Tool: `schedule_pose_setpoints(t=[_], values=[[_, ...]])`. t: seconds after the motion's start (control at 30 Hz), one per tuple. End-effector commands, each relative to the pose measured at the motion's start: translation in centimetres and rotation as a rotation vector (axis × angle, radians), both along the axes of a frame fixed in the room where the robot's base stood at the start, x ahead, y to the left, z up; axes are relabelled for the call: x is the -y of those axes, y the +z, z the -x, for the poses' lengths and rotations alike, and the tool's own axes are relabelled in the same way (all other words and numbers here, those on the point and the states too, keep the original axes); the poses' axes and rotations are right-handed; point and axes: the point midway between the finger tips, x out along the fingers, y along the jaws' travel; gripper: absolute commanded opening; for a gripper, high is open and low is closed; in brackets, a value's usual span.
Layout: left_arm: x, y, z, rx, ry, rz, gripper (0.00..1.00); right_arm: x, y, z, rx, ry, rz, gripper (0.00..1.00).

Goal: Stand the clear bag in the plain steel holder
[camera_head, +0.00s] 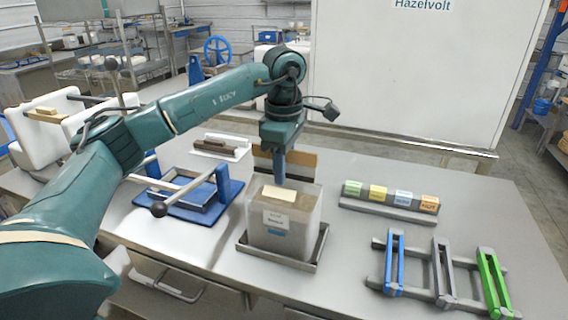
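The clear bag (303,215) is a boxy, see-through bag with grey-brown filling and a white and blue label. It stands upright within the low rim of the plain steel holder (312,262), a shallow grey tray on the bench. A pale block (279,194) shows at the bag's upper part. My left gripper (280,180) points straight down at the bag's top. Its fingers look like one narrow column from here, and the tips reach the top edge, so I cannot tell whether they are shut on the bag. My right gripper is not in view.
A blue frame (225,185) with a ball-ended bar stands left of the bag. A rack with blue (394,265), grey (442,270) and green (492,280) clamp-like pieces lies at right. Coloured labelled blocks (378,193) sit behind it. White containers (40,130) stand far left.

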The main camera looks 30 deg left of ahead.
Motion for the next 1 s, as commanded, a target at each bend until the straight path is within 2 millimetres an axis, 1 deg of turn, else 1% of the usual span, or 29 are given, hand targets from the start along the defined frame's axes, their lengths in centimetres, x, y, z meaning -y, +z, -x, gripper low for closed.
schedule_pose_setpoints(t=[0.13, 0.23, 0.27, 0.37, 0.47, 0.53, 0.6, 0.7, 0.83, 0.9, 1.0], values=[[0.0, -0.4, 0.1, -0.008, 0.0, -0.002, 0.36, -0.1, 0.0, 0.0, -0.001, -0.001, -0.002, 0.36], [0.0, -0.3, 0.1, -0.007, 0.0, -0.002, 0.36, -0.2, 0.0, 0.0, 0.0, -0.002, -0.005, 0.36], [0.0, 0.1, 0.0, -0.003, 0.0, -0.001, 0.36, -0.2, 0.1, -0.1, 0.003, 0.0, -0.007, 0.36], [0.1, 1.7, 0.0, 0.0, -0.001, 0.0, 0.36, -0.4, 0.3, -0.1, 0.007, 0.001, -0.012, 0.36], [0.0, 3.9, -0.1, 0.003, 0.0, 0.0, 0.36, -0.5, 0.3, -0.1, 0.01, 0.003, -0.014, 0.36], [0.1, 5.6, -0.1, 0.002, -0.001, 0.001, 0.36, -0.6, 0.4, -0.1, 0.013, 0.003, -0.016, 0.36], [0.0, 7.7, -0.1, 0.004, 0.0, -0.001, 0.36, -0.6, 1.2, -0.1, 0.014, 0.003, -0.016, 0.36], [-0.1, 9.9, -0.1, 0.004, 0.001, -0.002, 0.36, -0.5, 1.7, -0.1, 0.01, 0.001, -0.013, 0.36], [-0.1, 11.8, 0.0, 0.002, 0.001, 0.0, 0.36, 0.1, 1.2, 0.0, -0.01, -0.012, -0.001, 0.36], [0.0, 12.5, 0.0, 0.002, 0.0, -0.001, 0.36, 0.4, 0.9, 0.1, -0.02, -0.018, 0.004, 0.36], [0.0, 13.0, 0.0, 0.0, 0.0, 0.0, 0.36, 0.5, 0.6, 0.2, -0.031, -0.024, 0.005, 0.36]])
